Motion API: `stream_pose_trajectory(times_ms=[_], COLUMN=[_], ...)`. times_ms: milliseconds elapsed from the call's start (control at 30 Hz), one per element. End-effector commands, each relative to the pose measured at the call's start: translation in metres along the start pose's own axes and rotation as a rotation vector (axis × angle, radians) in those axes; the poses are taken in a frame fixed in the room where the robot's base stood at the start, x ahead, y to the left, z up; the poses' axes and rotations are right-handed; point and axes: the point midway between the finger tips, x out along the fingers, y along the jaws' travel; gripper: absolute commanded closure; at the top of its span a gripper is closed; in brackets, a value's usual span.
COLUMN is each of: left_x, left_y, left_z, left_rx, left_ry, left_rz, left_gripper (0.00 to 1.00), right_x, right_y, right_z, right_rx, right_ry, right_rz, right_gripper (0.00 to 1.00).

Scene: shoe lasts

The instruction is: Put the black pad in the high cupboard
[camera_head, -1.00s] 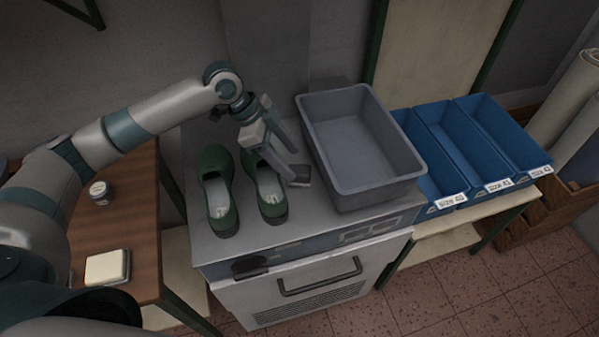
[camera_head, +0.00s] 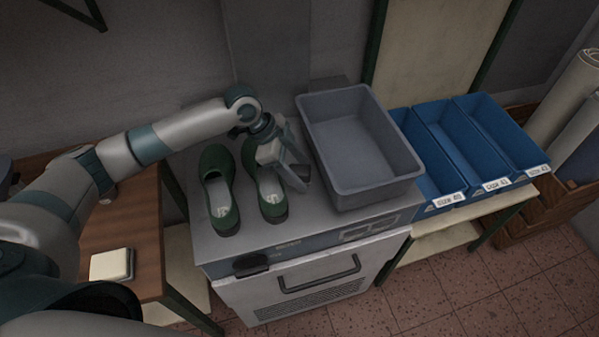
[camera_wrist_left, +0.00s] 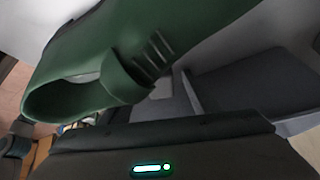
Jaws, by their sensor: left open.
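My left gripper (camera_head: 298,178) is open, pointing down over the steel top between the green shoes and the grey bin. A small dark patch (camera_head: 301,172) shows at its fingers; it looks like the black pad, mostly hidden by the gripper. I cannot tell whether it lies between the fingers. In the left wrist view a dark grey flat-sided shape (camera_wrist_left: 262,82) lies just beyond the gripper; I cannot tell whether it is the pad or the bin. I see no high cupboard that I can identify. My right gripper is not in view.
Two green shoes (camera_head: 219,190) stand left of the gripper, one very close in the left wrist view (camera_wrist_left: 125,55). A grey bin (camera_head: 360,190) stands close on the right. Blue boxes (camera_head: 432,150) stand further right. A pale block (camera_head: 110,264) lies on the wooden table (camera_head: 132,215).

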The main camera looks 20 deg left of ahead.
Motion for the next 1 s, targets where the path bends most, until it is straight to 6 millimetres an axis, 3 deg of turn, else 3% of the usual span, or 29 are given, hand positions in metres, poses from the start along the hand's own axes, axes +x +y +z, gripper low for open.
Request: stream_pose_trajectory(times_ms=[333, 500, 600, 1000], left_x=[-0.0003, -0.0004, -0.0006, -0.0071], left_y=[0.0001, 0.0001, 0.0000, -0.0005], left_z=[0.0003, 0.0003, 0.0001, -0.0037], left_rx=[0.000, 0.000, 0.000, 0.001], left_ry=[0.000, 0.000, 0.000, 0.000], left_rz=[0.000, 0.000, 0.000, 0.000], left_gripper=[0.44, 0.84, 0.93, 0.93], right_x=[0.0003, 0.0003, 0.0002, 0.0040], right_y=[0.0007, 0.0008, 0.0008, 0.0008], right_z=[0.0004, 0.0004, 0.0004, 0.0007], right_rx=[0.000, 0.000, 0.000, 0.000], right_ry=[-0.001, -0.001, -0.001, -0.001], right_rz=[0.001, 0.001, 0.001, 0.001], right_gripper=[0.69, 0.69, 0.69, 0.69])
